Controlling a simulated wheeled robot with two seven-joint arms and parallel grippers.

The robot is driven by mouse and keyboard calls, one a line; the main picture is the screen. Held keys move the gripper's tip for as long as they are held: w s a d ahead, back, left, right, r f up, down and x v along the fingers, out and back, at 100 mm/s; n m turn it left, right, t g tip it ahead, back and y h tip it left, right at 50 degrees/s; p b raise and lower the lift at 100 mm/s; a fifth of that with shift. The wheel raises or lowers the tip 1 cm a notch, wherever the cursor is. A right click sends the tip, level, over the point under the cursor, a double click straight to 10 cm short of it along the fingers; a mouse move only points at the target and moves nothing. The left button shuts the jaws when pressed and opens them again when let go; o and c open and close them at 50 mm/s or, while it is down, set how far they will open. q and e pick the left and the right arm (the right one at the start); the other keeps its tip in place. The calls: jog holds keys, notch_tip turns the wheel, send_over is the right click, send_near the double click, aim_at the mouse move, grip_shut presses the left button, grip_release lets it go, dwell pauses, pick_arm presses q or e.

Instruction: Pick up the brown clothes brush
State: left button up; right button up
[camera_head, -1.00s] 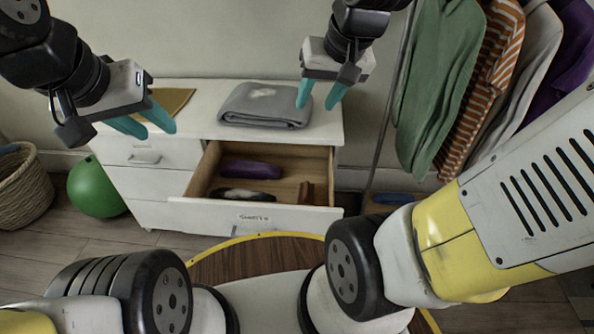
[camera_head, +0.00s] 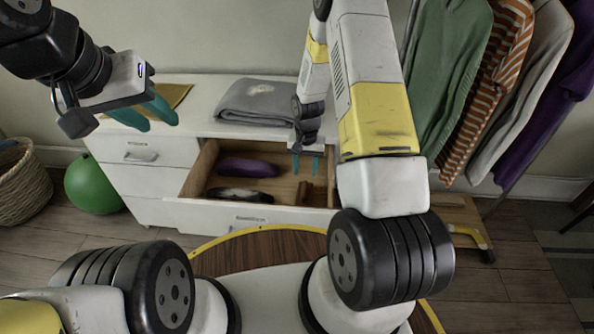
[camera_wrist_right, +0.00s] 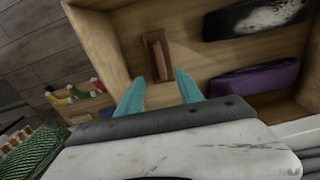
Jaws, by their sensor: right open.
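The brown clothes brush (camera_head: 303,193) lies in the right part of the open dresser drawer (camera_head: 250,217). The right wrist view shows the brush (camera_wrist_right: 157,56) whole, on the bare drawer floor. My right gripper (camera_head: 305,167) is open and empty above the right side of the drawer. In the right wrist view its teal fingertips (camera_wrist_right: 159,80) are spread on either side of the brush's near end, seemingly apart from it. My left gripper (camera_head: 158,117) is open and empty over the left of the dresser top.
A purple case (camera_head: 248,167) and a dark item with a white patch (camera_head: 240,195) lie in the drawer's left part. Folded grey cloth (camera_head: 258,102) is on the dresser. Hanging clothes (camera_head: 450,85) are at the right. A green ball (camera_head: 92,184) and basket (camera_head: 22,185) stand left.

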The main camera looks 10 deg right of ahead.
aim_at(304, 188)
notch_tip(304, 188, down, 10)
jog(key=shift+r, duration=0.1)
grip_shut()
dwell(0.5)
